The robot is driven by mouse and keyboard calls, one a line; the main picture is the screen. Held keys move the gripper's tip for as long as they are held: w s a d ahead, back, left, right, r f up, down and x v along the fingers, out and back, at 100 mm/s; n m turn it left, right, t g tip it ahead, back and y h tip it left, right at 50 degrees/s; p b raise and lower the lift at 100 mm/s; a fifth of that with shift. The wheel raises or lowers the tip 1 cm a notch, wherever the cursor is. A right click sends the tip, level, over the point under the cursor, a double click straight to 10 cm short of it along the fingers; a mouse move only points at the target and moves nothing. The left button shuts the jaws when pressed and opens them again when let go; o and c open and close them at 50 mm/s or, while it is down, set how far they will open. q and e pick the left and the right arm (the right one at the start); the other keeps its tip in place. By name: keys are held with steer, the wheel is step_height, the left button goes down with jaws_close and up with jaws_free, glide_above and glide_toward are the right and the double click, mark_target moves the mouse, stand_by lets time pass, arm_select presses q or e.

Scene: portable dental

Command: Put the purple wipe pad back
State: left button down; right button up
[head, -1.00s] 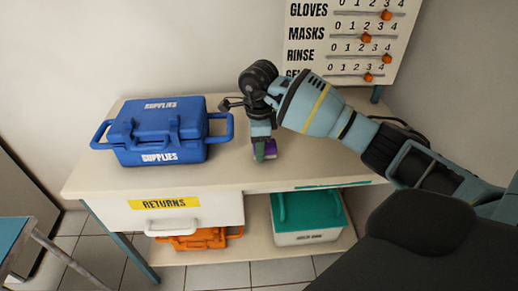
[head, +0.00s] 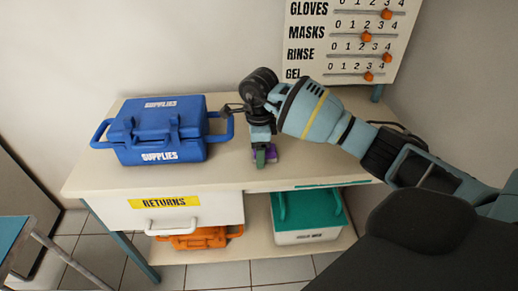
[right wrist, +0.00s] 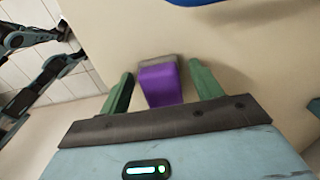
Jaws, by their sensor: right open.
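The purple wipe pad (head: 272,157) lies on the cream table top, right of the blue supplies case, mostly hidden behind my right gripper in the head view. In the right wrist view the pad (right wrist: 160,86) is a purple block with a grey far edge. My right gripper (head: 263,157) points down at it. Its green fingers (right wrist: 161,72) are open, one on each side of the pad, with a visible gap on the right.
A blue supplies case (head: 160,133) stands on the table's left. Below are a white returns drawer (head: 190,214), shut, an orange case (head: 195,240) and a green-lidded white box (head: 308,217) on the lower shelf. A slider board (head: 345,40) stands behind. The table's front edge is near the pad.

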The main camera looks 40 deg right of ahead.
step_height(320, 180, up, 12)
steer(key=shift+r, duration=0.15)
stand_by(0.4)
